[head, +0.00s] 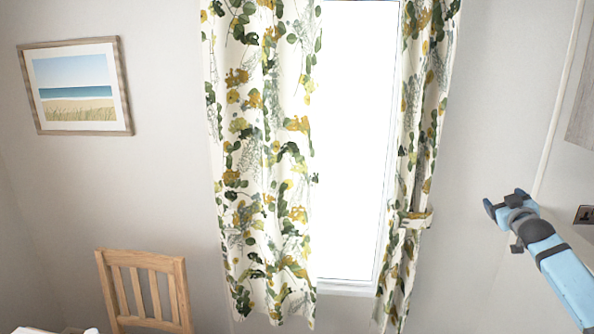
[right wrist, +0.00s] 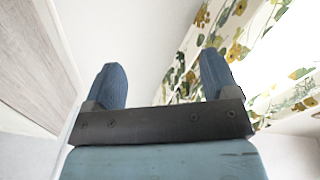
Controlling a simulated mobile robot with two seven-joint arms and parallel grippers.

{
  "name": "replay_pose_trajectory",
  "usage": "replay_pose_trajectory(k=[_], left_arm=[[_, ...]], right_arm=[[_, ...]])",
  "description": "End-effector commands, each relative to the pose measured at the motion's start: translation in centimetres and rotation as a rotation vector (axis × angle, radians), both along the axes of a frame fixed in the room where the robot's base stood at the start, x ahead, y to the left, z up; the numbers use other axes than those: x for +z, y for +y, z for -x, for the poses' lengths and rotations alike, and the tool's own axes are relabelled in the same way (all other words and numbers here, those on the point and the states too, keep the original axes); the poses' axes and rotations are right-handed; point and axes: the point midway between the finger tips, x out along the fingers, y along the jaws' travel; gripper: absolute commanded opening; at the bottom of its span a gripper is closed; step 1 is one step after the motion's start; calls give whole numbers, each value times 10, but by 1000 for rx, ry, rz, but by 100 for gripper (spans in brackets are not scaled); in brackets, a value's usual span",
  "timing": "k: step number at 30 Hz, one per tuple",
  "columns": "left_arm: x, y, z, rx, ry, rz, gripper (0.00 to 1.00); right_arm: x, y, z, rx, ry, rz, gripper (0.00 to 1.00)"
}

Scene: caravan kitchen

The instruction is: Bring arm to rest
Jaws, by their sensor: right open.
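My right arm comes in from the lower right of the head view. Its blue and dark grey right gripper (head: 507,203) is raised in front of the wall, right of the window. In the right wrist view the two blue fingers of the gripper (right wrist: 160,85) stand wide apart with nothing between them. The gripper is open and empty. My left gripper is not in either view.
A window (head: 355,140) with floral curtains (head: 262,160) is ahead. A wooden chair (head: 148,270) stands at lower left, below a framed beach picture (head: 76,86). Plain wall lies between curtain and gripper.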

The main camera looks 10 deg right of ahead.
Motion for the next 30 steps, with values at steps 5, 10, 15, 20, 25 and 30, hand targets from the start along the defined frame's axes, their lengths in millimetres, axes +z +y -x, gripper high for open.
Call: replay_pose_trajectory(k=[5, 10, 15, 20, 25, 30], left_arm=[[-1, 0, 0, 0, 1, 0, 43], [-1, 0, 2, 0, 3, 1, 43], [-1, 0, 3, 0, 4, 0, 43], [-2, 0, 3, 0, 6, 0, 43], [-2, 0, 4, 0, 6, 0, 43], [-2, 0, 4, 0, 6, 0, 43]], right_arm=[[-35, 18, 6, -7, 104, 217, 81], [-103, 68, 23, 68, 162, 183, 81], [-185, 133, 59, 155, 239, 128, 81], [-267, 204, 119, 243, 324, 48, 81], [-335, 279, 201, 322, 411, -62, 81], [-382, 350, 300, 376, 498, -199, 81]])
